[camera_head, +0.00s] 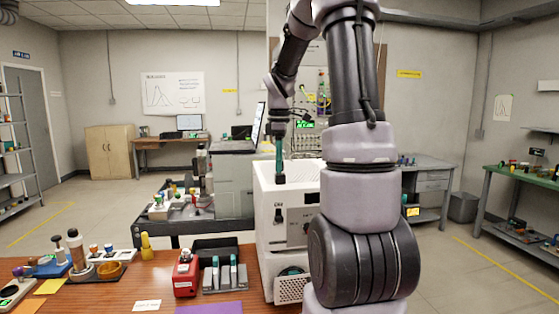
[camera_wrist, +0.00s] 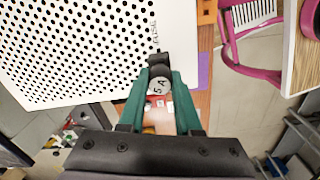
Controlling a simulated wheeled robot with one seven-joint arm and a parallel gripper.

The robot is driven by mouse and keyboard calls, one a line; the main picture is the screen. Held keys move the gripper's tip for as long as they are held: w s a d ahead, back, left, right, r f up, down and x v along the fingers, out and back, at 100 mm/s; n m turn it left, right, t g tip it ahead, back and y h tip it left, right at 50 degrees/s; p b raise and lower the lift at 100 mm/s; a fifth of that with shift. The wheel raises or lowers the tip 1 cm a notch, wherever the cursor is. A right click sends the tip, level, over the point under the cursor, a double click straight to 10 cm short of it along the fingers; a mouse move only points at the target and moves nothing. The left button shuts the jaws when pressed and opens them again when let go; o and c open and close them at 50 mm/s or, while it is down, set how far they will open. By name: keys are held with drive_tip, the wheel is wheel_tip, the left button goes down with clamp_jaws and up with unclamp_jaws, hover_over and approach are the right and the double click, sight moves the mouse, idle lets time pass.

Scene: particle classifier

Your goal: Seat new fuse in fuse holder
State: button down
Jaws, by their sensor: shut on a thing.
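My gripper (camera_wrist: 161,82) has green fingers shut on a small round piece with a pale face marked "5 A", which I take for the new fuse (camera_wrist: 159,86). A black block, perhaps the fuse holder (camera_wrist: 159,60), sits directly beyond the fuse at the edge of the white perforated machine top (camera_wrist: 75,45). I cannot tell whether the fuse is inside it or only against it. In the head view my gripper (camera_head: 279,168) points down at the front left of the white machine (camera_head: 264,222), with a dark piece at its tips. The fuse itself cannot be made out there.
A wooden bench (camera_head: 120,290) holds a red box (camera_head: 186,274), a dark rack (camera_head: 225,277) and several bottles. A grey instrument (camera_head: 234,180) stands behind on a dark cart. A pink chair (camera_wrist: 245,50) shows in the wrist view. My arm hides the machine's right side.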

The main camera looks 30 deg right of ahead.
drive_tip(key=shift+f, duration=0.4)
drive_tip(key=c, duration=0.5)
unclamp_jaws()
drive_tip(key=shift+r, duration=0.1)
wheel_tip(320, 180, up, 11)
drive_tip(key=shift+f, duration=0.2)
drive_tip(key=s+a+m+t, duration=0.2)
drive_tip(key=s+a+m, duration=0.2)
drive_tip(key=s+m, duration=0.1)
drive_tip(key=s+a+m+t+y, duration=0.1)
drive_tip(key=s+a+m+t, duration=0.1)
drive_tip(key=s+a+m, duration=0.3)
drive_tip(key=s+a+m+t+y, duration=0.1)
drive_tip(key=s+a+m+t, duration=0.2)
drive_tip(key=s+m, duration=0.3)
drive_tip(key=shift+s+a+r, duration=0.1)
drive_tip(key=shift+s+a, duration=0.25)
drive_tip(key=shift+s, duration=0.55)
drive_tip(key=shift+s+a, duration=0.3)
drive_tip(key=shift+s, duration=0.6)
